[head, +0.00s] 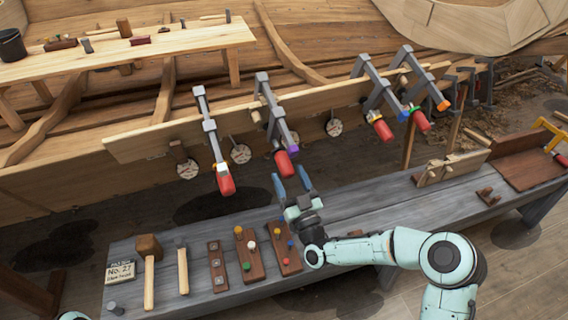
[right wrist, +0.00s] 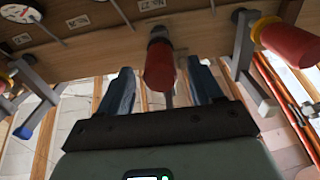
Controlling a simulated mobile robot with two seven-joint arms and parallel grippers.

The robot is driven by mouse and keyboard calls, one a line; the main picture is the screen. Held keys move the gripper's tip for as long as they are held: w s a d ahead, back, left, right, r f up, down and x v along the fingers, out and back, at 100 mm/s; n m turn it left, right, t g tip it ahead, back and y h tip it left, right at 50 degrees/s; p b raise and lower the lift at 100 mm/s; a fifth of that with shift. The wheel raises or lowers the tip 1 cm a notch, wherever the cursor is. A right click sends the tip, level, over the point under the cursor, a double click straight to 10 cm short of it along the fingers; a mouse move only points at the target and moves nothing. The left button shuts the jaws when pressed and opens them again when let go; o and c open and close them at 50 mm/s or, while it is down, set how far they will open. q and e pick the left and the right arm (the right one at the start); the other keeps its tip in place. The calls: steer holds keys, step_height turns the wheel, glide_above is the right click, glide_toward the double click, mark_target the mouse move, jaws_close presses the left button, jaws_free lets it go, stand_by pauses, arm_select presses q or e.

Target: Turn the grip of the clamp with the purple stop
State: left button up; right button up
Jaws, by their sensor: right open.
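The clamp with the purple stop (head: 292,138) hangs on the long plank, second from the left among the clamps. Its red grip (head: 284,164) points down toward my right gripper. My right gripper (head: 291,182) is open just below this grip in the head view. In the right wrist view the red grip (right wrist: 159,66) shows between the two spread fingers (right wrist: 162,90), with a gap on each side. The purple stop cannot be made out in the wrist view. My left gripper is not in view.
A clamp with a white stop (head: 223,178) is to the left. The grey bench (head: 340,205) below holds mallets (head: 149,262) and wooden blocks with coloured knobs (head: 249,262).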

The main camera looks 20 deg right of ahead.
mark_target(283, 164)
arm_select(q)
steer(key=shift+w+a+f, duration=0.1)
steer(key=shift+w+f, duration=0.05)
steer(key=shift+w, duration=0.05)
arm_select(e)
steer(key=shift+x, duration=2.35)
steer(key=c, duration=1)
steer(key=shift+c, duration=0.2)
steer(key=m+b, duration=0.2)
steer(key=m, duration=0.2)
steer(key=shift+f, duration=0.1)
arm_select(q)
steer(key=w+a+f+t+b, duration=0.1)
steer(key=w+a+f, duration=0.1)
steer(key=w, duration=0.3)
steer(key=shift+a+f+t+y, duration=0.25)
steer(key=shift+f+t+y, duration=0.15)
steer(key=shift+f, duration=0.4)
arm_select(e)
steer(key=shift+m, duration=2.4)
